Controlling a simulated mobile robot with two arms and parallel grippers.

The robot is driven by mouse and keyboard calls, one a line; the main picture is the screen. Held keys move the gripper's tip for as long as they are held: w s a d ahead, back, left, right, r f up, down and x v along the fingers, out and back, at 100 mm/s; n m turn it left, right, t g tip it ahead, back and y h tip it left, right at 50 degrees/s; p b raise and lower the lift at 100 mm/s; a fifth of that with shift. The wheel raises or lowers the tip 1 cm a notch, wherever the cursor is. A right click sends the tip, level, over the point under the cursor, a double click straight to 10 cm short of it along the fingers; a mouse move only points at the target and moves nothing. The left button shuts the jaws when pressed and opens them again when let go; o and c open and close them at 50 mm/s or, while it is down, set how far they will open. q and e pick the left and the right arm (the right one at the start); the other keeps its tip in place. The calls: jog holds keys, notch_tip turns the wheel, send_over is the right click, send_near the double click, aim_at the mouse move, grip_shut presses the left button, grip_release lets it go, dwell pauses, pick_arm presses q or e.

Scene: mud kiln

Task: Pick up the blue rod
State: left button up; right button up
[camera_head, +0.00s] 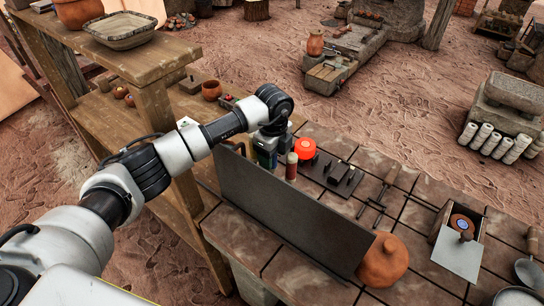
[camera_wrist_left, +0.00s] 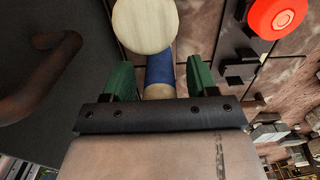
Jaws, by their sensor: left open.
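The blue rod (camera_wrist_left: 160,68) shows in the left wrist view as a blue body with a cream round end (camera_wrist_left: 145,25) toward the camera and a cream part at its lower side. It lies between the two green fingers of my left gripper (camera_wrist_left: 160,78), with a gap visible on each side. My left gripper is open. In the head view my left gripper (camera_head: 268,150) reaches down behind the grey panel, and I cannot make out the blue rod there. My right gripper is not in view.
A reddish cylinder with a pale top (camera_head: 291,167) and an orange-red round object (camera_head: 305,148) stand close to my left gripper. The upright grey panel (camera_head: 285,215) runs along the tiled table (camera_head: 425,275). Dark tools (camera_head: 343,178), a clay pot (camera_head: 383,262) and an open box (camera_head: 458,250) are further right.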

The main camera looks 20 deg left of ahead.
pick_arm(q)
jog(key=c, duration=1)
notch_tip(320, 180, up, 9)
jog(key=shift+b, duration=1.25)
jog(key=shift+c, duration=0.2)
jog(key=shift+r, duration=0.5)
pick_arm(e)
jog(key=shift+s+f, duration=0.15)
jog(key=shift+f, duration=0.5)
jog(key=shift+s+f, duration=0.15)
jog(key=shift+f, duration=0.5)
